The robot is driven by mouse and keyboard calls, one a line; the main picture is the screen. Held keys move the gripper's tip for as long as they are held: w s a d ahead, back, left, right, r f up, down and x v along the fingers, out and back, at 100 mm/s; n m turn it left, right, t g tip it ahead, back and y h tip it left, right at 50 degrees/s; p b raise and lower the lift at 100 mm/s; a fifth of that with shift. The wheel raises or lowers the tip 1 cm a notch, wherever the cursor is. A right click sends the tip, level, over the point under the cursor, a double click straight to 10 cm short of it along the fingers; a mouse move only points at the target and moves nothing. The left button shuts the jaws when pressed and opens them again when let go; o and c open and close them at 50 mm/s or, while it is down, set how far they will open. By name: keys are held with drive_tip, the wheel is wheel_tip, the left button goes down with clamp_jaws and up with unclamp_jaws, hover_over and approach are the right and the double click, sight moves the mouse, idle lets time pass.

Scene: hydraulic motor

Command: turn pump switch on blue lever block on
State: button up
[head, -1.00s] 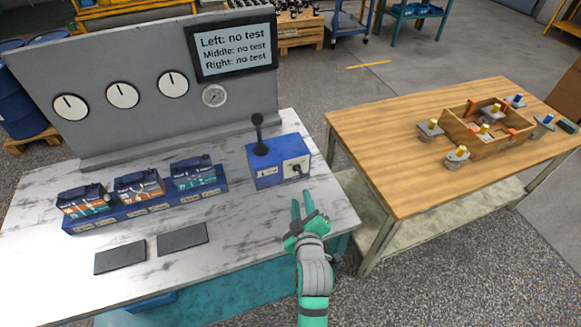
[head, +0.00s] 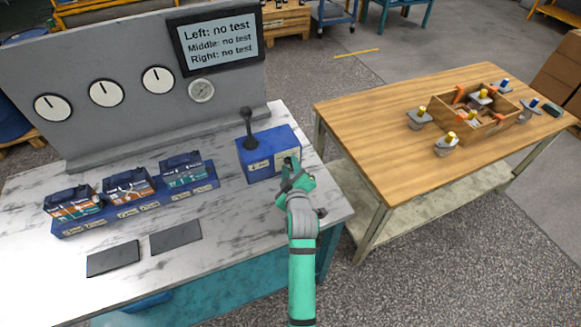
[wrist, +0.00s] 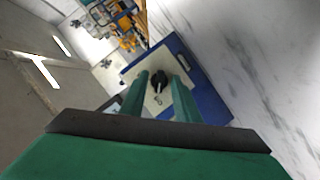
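The blue lever block (head: 265,142) stands on the marble bench, with a black upright lever (head: 248,125) on its top. Its pale front plate shows large in the wrist view (wrist: 135,73), inside the block's blue edge (wrist: 207,97). The black pump switch (wrist: 160,80) sticks out of this plate. My gripper (head: 290,166) is at the block's front right face. In the wrist view my two green fingers (wrist: 160,88) are apart, one on each side of the switch. I cannot tell whether they touch it. In the head view my gripper hides the switch.
A blue rack (head: 140,213) with several battery-like units stands left on the bench. Two dark pads (head: 175,237) lie in front. A grey panel (head: 60,50) with dials and a "no test" screen (head: 218,40) stands behind. A wooden table (head: 370,120) is at right.

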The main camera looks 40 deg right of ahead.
drive_tip(key=shift+w, duration=0.1)
clamp_jaws()
